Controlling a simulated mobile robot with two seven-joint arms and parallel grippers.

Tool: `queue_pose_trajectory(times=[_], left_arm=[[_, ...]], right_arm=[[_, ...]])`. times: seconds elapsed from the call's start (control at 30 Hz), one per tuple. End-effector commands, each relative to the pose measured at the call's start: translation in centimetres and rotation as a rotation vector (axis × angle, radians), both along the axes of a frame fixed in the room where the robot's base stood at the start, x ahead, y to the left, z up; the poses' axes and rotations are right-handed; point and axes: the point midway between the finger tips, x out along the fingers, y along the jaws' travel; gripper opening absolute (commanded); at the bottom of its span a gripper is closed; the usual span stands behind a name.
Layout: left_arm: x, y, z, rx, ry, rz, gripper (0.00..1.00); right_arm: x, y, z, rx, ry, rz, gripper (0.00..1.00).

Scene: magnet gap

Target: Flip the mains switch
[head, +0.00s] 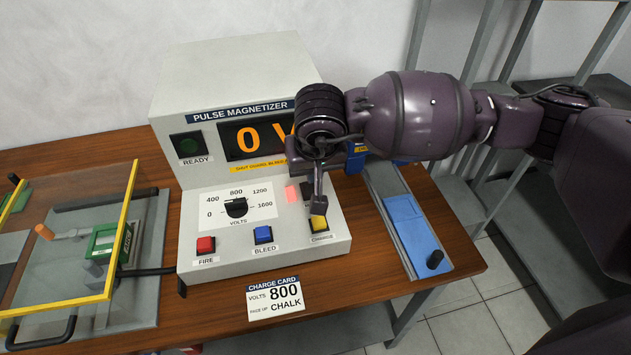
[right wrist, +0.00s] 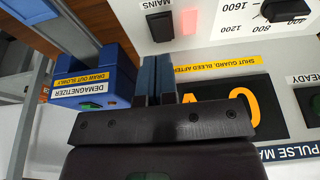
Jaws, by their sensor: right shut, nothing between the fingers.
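The pulse magnetizer (head: 225,75) stands on the wooden bench. Its mains switch (head: 306,190) is a small dark rocker on the sloping panel, partly hidden by my gripper in the head view. It also shows, under the MAINS label, near the top of the right wrist view (right wrist: 160,26). A pinkish-red lamp (head: 292,194) beside it looks lit. My right gripper (head: 318,208) is shut and empty, pointing down over the panel close to the switch and the yellow charge button (head: 319,222). I cannot tell whether it touches either. My left gripper is not in view.
The dial (head: 236,208), red fire button (head: 205,244) and blue bleed button (head: 263,234) share the panel. The display (head: 250,138) reads 0 V. A yellow-edged guard (head: 125,230) stands left. The blue demagnetizer (right wrist: 95,75) is beside the machine. A charge card (head: 275,297) lies in front.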

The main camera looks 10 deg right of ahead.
Motion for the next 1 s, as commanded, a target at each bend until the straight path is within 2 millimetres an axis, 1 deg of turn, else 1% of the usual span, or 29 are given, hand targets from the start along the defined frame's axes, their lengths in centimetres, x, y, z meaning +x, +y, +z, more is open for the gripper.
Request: queue_pose_trajectory(times=[0.03, 0.17, 0.3, 0.4, 0.6, 1.0], left_arm=[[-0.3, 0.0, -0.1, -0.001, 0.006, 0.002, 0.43], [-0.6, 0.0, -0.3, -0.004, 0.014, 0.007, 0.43], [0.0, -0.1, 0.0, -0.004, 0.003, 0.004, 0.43], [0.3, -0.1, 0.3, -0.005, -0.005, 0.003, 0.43], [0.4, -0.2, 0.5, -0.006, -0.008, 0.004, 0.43], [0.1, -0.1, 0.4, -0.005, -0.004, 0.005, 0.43]], right_arm=[[-0.6, 0.0, 1.0, -0.001, -0.002, 0.004, 0.0], [-1.7, 0.0, 3.2, -0.001, 0.0, 0.003, 0.0], [-2.8, 0.0, 5.3, 0.0, 0.0, 0.003, 0.0], [-3.4, 0.0, 6.4, -0.002, 0.002, 0.002, 0.0], [-4.1, 0.0, 7.5, -0.001, 0.004, 0.001, 0.0], [-4.1, 0.0, 7.6, -0.001, 0.004, 0.001, 0.0]])
